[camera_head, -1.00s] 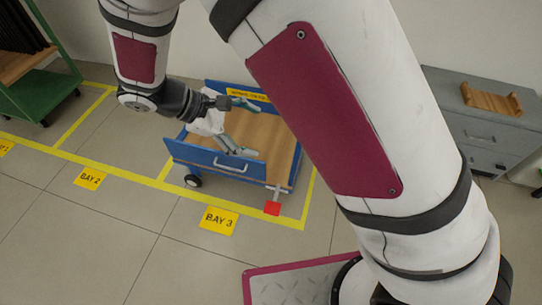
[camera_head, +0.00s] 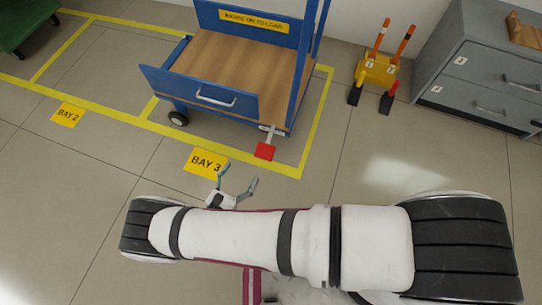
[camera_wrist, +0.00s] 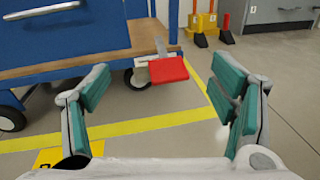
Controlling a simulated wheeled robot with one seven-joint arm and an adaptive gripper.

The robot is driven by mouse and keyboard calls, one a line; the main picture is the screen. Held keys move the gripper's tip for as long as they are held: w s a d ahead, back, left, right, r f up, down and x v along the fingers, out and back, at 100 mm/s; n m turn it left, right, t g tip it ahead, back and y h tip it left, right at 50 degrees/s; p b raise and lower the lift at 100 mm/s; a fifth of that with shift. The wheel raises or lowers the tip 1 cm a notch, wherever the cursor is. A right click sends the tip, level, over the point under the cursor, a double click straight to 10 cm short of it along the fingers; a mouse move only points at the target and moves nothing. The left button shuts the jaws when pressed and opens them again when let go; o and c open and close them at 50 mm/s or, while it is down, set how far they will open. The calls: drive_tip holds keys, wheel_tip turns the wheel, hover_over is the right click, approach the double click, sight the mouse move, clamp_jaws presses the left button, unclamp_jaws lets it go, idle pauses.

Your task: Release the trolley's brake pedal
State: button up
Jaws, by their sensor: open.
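The blue trolley (camera_head: 225,62) with a wooden deck stands inside the yellow-lined bay marked BAY 3. Its red brake pedal (camera_head: 265,151) sticks out on a metal arm from the lower front right corner, low above the floor. My gripper (camera_head: 238,177) is in front of the pedal, a little to its left, with its fingers spread and empty. In the wrist view the red pedal (camera_wrist: 168,70) lies ahead, between and beyond the open fingertips (camera_wrist: 160,80), not touching them. The trolley's front panel and handle are partly in that view.
A yellow chock holder (camera_head: 378,69) with orange-striped handles and black chocks stands right of the trolley. A grey drawer cabinet (camera_head: 480,75) is at the right. A green cart (camera_head: 25,22) is at the far left. The floor before the trolley is clear.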

sight(263, 157)
wheel_tip(263, 157, down, 7)
drive_tip(key=s+d+n+t+y+b, duration=0.2)
drive_tip(key=d+n, duration=0.1)
drive_tip(key=x, duration=1.4)
drive_tip(key=shift+a+f, duration=0.15)
drive_tip(key=c, duration=1.7)
drive_tip(key=shift+p, duration=0.3)
